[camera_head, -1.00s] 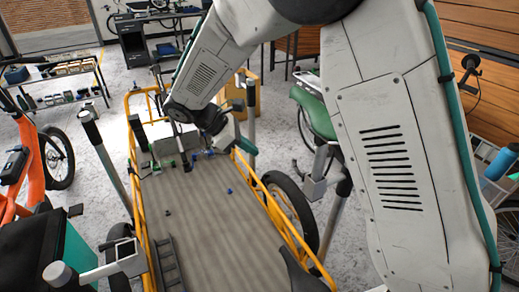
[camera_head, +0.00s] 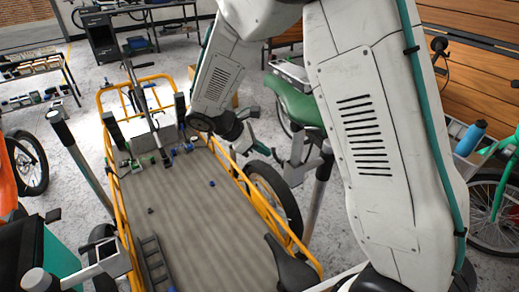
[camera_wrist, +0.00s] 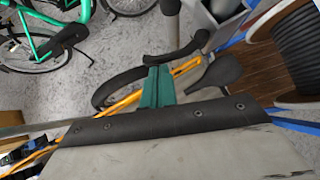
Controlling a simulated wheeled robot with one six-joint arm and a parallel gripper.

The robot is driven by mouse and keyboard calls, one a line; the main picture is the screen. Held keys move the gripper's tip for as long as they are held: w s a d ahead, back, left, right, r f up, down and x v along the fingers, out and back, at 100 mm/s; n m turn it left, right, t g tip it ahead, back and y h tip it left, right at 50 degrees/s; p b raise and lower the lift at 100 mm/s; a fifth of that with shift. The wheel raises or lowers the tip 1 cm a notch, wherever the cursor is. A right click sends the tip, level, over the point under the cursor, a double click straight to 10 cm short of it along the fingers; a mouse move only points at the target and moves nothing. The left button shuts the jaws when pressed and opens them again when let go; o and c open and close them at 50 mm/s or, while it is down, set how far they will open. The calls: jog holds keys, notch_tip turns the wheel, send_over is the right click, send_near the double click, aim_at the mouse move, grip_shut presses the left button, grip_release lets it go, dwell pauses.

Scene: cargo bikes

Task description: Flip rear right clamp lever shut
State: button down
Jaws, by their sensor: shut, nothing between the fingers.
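The cargo bike's flat grey bed (camera_head: 205,225) lies inside yellow rails in the head view. At its far end stand a pale grey box (camera_head: 142,143) and upright dark clamp posts (camera_head: 180,108). Small green (camera_head: 165,161) and blue (camera_head: 193,140) parts sit by the box; I cannot tell which is the rear right clamp lever or how it stands.
A dark ladder-like piece (camera_head: 153,262) lies on the near left of the bed. The middle of the bed is mostly clear.

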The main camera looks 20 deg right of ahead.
jog(key=shift+w+d+m+g, duration=0.15)
jog(key=shift+d+m+g, duration=0.15)
jog(key=shift+m+g, duration=0.15)
jog(key=d+m+g, duration=0.2)
jog(key=m, duration=0.1)
jog(key=shift+w+y, duration=0.35)
jog(key=shift+y, duration=0.05)
jog(key=d+m+g, duration=0.1)
jog(key=d+m+g+y, duration=0.1)
jog(key=m, duration=0.1)
jog(key=shift+w+y, duration=0.1)
jog(key=shift+y, duration=0.2)
jog(key=shift+s+d, duration=0.2)
jog(key=shift+d, duration=0.65)
jog(key=shift+s, duration=0.1)
jog(key=shift+s+a, duration=0.35)
jog(key=shift+a, duration=0.3)
